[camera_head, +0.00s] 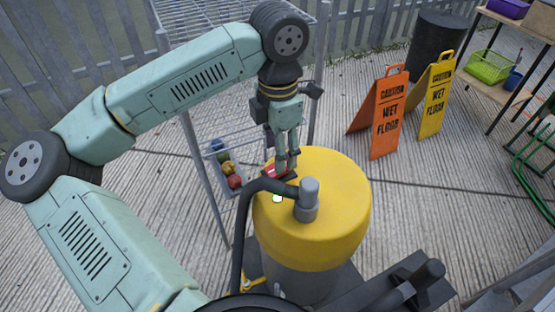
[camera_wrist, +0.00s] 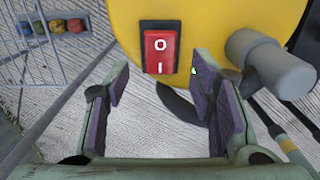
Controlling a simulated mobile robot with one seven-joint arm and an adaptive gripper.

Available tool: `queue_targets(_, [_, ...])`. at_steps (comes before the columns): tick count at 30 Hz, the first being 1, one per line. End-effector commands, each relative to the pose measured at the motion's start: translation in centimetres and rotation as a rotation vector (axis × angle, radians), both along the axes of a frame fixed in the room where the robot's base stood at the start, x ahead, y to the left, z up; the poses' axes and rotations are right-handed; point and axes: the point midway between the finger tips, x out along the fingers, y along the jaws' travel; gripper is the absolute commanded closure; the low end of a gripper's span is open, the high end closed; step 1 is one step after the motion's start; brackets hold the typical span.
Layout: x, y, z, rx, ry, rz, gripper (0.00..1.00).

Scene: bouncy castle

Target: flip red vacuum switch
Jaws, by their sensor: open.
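The red vacuum switch (camera_wrist: 160,52) is a rocker in a black frame, marked O at the top and I at the bottom in the wrist view. It sits on the yellow lid of the vacuum (camera_head: 335,225); in the head view only a bit of red (camera_head: 269,172) shows by my gripper. My gripper (camera_head: 287,166) points down at the lid's far left edge. In the wrist view my gripper (camera_wrist: 160,95) is open, its two fingers apart and nothing between them. The switch appears between and just beyond the fingertips. I cannot tell whether a finger touches the lid.
A grey hose fitting (camera_head: 307,200) with a black hose stands on the lid beside my gripper. A wire rack (camera_head: 222,150) with coloured balls is behind on the left. Orange (camera_head: 388,115) and yellow (camera_head: 436,95) wet-floor signs stand right. Concrete between is clear.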

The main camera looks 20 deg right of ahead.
Motion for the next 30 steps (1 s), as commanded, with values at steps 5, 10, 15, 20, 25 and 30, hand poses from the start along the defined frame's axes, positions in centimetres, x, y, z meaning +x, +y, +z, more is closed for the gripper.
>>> queue_targets(5, [0.0,0.0,-2.8,-0.002,0.003,0.000,0.50])
queue_targets(10, [0.0,-0.1,-4.2,-0.003,-0.001,-0.001,0.50])
queue_targets(15, [0.0,0.0,-4.4,-0.002,0.000,-0.001,0.50])
queue_targets(20, [0.0,-0.1,-4.4,-0.003,-0.001,-0.001,0.51])
queue_targets(25, [0.0,-0.1,-4.4,-0.003,-0.001,-0.001,0.63])
queue_targets(30, [0.0,-0.1,-4.4,-0.003,-0.001,-0.001,0.74])
